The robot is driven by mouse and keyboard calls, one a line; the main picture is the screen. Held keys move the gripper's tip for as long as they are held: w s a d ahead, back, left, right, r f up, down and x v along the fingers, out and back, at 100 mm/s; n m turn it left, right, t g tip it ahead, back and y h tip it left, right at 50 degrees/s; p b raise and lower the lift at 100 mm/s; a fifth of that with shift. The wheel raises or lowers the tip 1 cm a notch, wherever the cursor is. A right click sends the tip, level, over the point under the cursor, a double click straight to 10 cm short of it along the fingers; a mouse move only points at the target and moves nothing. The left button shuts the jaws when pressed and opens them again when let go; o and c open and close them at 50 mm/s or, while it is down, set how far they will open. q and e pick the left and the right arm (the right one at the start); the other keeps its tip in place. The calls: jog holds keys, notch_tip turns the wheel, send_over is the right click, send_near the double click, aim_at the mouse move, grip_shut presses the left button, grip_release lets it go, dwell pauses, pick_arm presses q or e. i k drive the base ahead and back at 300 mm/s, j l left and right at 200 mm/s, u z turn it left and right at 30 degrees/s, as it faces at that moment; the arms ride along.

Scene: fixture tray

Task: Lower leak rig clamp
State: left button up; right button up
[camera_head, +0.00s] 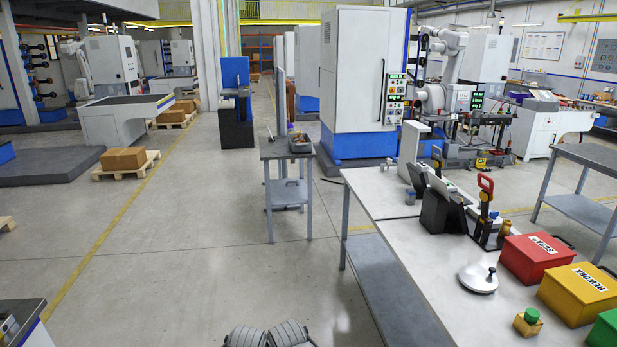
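A toggle clamp with a red handle (486,187) stands upright on a dark fixture (490,232) on the long workbench at right. The handle points up, so this clamp looks raised. A second, smaller handle (437,157) with a dark stem stands farther back at another fixture. Black angled units (437,212) sit beside the front clamp. No label shows which one is the leak rig. Neither of my grippers shows; only grey ribbed parts that seem to be mine are at the bottom edge.
A small grey table (287,155) stands behind.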

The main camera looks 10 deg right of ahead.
aim_at(486, 195)
jog(key=i+j+z, duration=0.1)
jog(key=i, duration=1.4)
jog(key=i+z, duration=0.35)
jog(key=i+j+z, duration=0.1)
jog(key=i+z, duration=0.2)
jog(key=i+l+z, duration=0.1)
jog(key=z, duration=0.3)
jog(key=i+z, duration=0.25)
jog(key=z, duration=0.15)
jog(key=i+j+z, duration=0.1)
jog(key=z, duration=0.3)
jog(key=i+j+z, duration=0.15)
jog(key=i+z, duration=0.25)
jog(key=k, duration=0.1)
